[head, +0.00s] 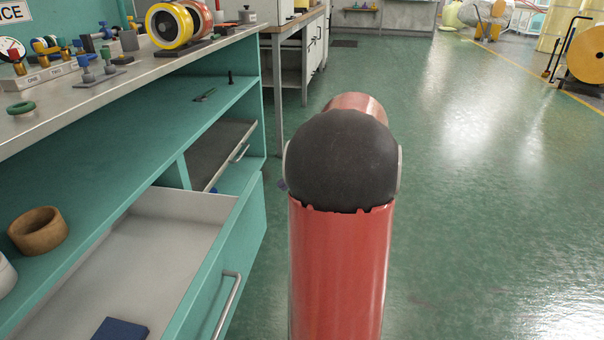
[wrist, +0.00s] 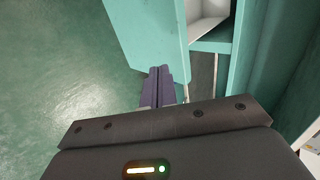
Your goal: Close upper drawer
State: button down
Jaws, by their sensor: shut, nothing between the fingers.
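An open teal drawer (head: 226,262) with a pale grey interior and a metal bar handle (head: 227,304) stands pulled out at the lower left of the head view. In the wrist view a teal panel (wrist: 150,32), which looks like a drawer front, stands beside a pale interior (wrist: 205,18). My gripper (wrist: 160,72) is shut and empty, its purple fingers close to the panel's lower edge. I cannot tell whether they touch it. A second, dark-bottomed drawer or tray (head: 215,148) with a handle sits farther along the unit.
A dark blue item (head: 120,329) lies in the open drawer. A brown ring (head: 38,231) stands on the teal shelf. The worktop (head: 150,68) above holds tape rolls (head: 170,25) and small fixtures. The green floor (head: 480,200) to the right is clear.

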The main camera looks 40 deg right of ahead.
aim_at(253, 191)
jog(key=w+a, duration=0.1)
jog(key=w+a+f, duration=0.1)
jog(key=w+a, duration=0.1)
jog(key=w, duration=0.1)
jog(key=shift+f, duration=0.35)
jog(key=shift+w+a, duration=0.25)
jog(key=shift+a, duration=0.05)
jog(key=shift+w, duration=0.1)
jog(key=w+a+p, duration=0.2)
jog(key=w+a, duration=1.3)
jog(key=w, duration=0.4)
jog(key=shift+p, duration=0.3)
jog(key=shift+w+a, duration=0.1)
jog(key=shift+w, duration=0.05)
